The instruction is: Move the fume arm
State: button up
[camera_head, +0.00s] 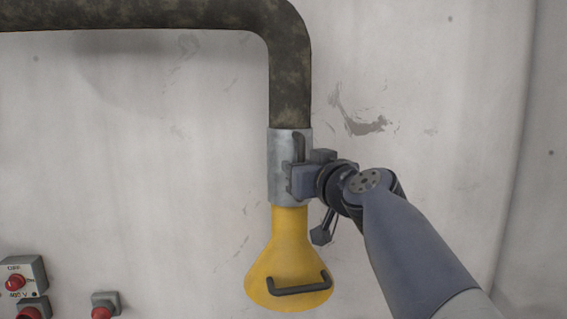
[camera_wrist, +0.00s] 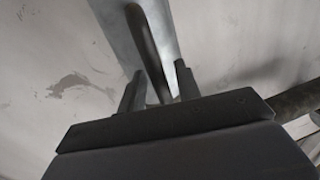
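The fume arm has a dark mottled duct (camera_head: 290,85) that bends down to a grey metal collar (camera_head: 279,180) and a yellow hood (camera_head: 280,255) with a black handle at its rim. A dark upright bar handle (camera_head: 299,147) sits on the collar. My gripper (camera_head: 297,170) is at the collar, on its right side. In the wrist view, the bar handle (camera_wrist: 146,45) runs between the two fingers of my gripper (camera_wrist: 158,80). The fingers stand apart with gaps beside the bar. The head view does not show the fingertips clearly.
Red-button control boxes (camera_head: 24,270) and a smaller red-button box (camera_head: 106,300) are on the pale wall at the lower left. A wall seam or edge runs down the far right.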

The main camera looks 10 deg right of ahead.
jog(key=shift+c, duration=0.2)
grip_shut()
dwell(0.4)
